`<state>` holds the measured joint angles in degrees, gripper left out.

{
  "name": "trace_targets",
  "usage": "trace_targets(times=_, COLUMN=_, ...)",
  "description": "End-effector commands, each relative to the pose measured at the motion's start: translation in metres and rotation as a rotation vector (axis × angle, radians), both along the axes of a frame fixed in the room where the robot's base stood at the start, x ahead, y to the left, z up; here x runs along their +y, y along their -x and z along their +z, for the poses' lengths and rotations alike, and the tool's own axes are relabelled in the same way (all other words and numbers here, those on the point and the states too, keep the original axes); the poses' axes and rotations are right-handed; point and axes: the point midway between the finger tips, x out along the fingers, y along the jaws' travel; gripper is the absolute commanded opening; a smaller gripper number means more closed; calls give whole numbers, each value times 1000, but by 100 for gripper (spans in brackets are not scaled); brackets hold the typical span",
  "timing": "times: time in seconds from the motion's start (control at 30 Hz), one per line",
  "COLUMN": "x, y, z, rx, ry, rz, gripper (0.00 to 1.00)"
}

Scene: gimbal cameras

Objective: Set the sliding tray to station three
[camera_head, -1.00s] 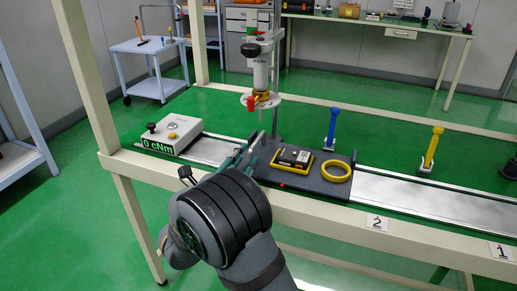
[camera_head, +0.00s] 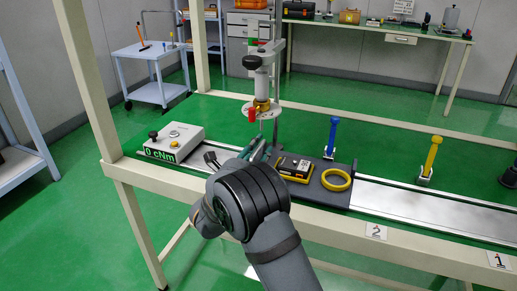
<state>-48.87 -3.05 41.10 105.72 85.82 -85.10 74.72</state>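The sliding tray (camera_head: 326,193) is a dark grey plate on the metal rail (camera_head: 410,208), left of the label "2" (camera_head: 376,231). It carries a black and yellow device (camera_head: 294,168) and a yellow ring (camera_head: 336,180). My gripper (camera_head: 246,155) is at the tray's left end, mostly behind my dark wrist. The wrist covers the tray's near left corner. I cannot tell whether the fingers touch the tray or are shut. Label "1" (camera_head: 498,260) is at the far right of the front beam. No label for station three is visible.
A grey box reading "0 cNm" (camera_head: 174,142) stands at the rail's left end. A post with a round white plate (camera_head: 262,110) rises behind the tray. Blue (camera_head: 331,138) and yellow (camera_head: 432,158) handled tools stand behind the rail. The rail right of the tray is clear.

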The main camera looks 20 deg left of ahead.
Motion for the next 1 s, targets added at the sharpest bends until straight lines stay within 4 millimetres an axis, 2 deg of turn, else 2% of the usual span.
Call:
trace_targets(times=0.5, x=0, y=0, z=0, rx=0, ry=-1, rz=0, gripper=0)
trace_targets(times=1.0, x=0, y=1, z=0, rx=0, ry=-1, rz=1, gripper=0)
